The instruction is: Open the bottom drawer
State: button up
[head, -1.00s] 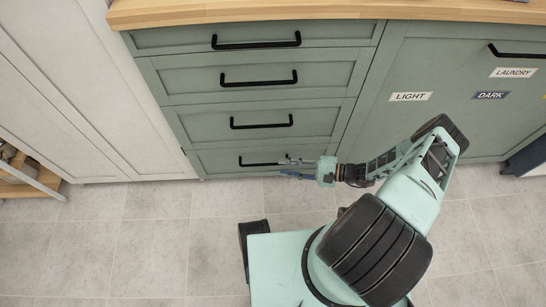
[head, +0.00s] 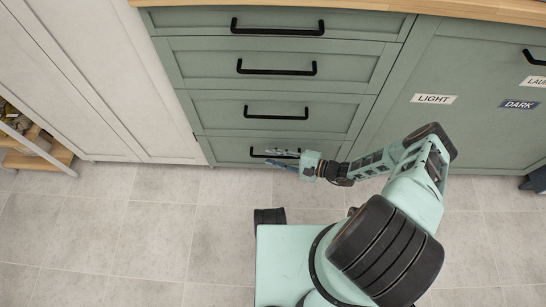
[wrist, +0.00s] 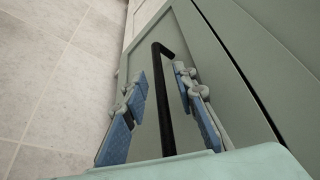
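The bottom drawer (head: 225,151) is the lowest of a green stack and is closed, its front flush with the cabinet. Its black bar handle (head: 259,154) is partly covered by my gripper (head: 277,160) in the head view. In the wrist view my gripper (wrist: 160,82) is open, with one blue-padded finger on each side of the handle (wrist: 165,105). Gaps show between the bar and both fingers, and I see no clear contact.
Three closed drawers with black handles sit above, the nearest being the third drawer (head: 230,112). A laundry cabinet door (head: 450,75) with labels stands to the right, white panels (head: 100,80) to the left. The tiled floor (head: 150,220) in front is clear.

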jog(key=shift+a, duration=0.1)
jog(key=shift+c, duration=0.7)
grip_shut()
